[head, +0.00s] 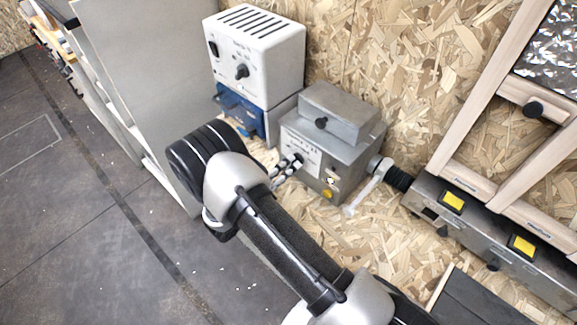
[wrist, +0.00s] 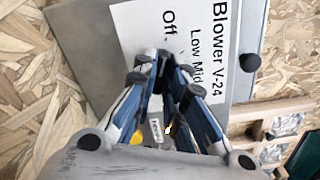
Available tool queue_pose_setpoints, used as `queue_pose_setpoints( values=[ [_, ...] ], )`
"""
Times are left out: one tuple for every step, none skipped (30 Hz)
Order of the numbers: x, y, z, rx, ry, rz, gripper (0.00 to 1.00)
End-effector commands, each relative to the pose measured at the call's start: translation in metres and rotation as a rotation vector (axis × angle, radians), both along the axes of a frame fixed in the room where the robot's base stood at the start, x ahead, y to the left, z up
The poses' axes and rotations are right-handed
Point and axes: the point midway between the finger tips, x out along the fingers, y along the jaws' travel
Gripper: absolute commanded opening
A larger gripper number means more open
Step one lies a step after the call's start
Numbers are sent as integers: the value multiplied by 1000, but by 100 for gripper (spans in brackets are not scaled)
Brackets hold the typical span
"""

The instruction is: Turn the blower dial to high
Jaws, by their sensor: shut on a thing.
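The blower is a grey metal box (head: 340,160) on the chipboard surface, with a white label on its front. In the wrist view the label (wrist: 215,75) reads "Blower V-24", "Off", "Low" and "Mid"; the rest of the lettering is covered by my fingers. My gripper (head: 291,163) is at the front of this box. In the wrist view its blue-grey fingers (wrist: 156,68) close together over the label, below "Off" and "Low Mid". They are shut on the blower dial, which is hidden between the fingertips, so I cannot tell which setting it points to.
A yellow button (head: 327,194) sits low on the blower front. A pale lever (head: 366,190) stands just right of the box. A white unit with a black knob (head: 242,72) stands behind left. A grey panel (head: 140,80) rises at left. Chipboard is bare in front.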

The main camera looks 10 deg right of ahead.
Motion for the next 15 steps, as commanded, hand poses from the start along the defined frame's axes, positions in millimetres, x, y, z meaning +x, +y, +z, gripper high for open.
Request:
queue_pose_setpoints(
  values=[
    [0, 0, 0, 6, -9, 0, 0],
    [0, 0, 0, 12, -18, 0, 0],
    [0, 0, 0, 21, -31, 0, 0],
    [0, 0, 0, 28, -42, 0, 0],
    [0, 0, 0, 37, -56, 0, 0],
    [0, 0, 0, 49, -74, 0, 0],
    [0, 0, 0, 60, -90, 0, 0],
    [0, 0, 0, 72, -108, 0, 0],
    [0, 0, 0, 89, -133, 0, 0],
    [0, 0, 0, 102, -153, 0, 0],
    [0, 0, 0, 116, -174, 0, 0],
    [0, 0, 0, 136, -203, 0, 0],
    [0, 0, 0, 151, -226, 0, 0],
    [0, 0, 0, 167, -249, 0, 0],
    [0, 0, -1, 188, -281, 0, 0]
  ],
)
